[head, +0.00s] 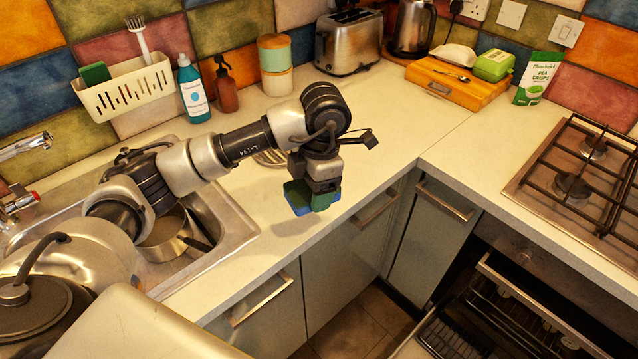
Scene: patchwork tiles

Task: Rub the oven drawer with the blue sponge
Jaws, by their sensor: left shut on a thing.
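My left gripper (321,185) is shut on the blue sponge (298,197), which has blue edges and dark green parts. It holds the sponge in the air near the front edge of the counter, above the grey cabinet fronts. The oven (535,275) is at the lower right, under the hob. Its front appears open, with a metal rack (447,338) and a light rim showing low down, cut by the frame's bottom edge. I cannot tell which part is the drawer. The sponge is well apart from the oven. My right gripper is not in view.
A hob (585,185) sits on the right counter. A wooden bread box (458,83), toaster (349,42) and kettle (412,28) stand at the back. Cabinet handles (262,298) stick out below the counter. The sink (215,225) with a pan (168,235) is at left.

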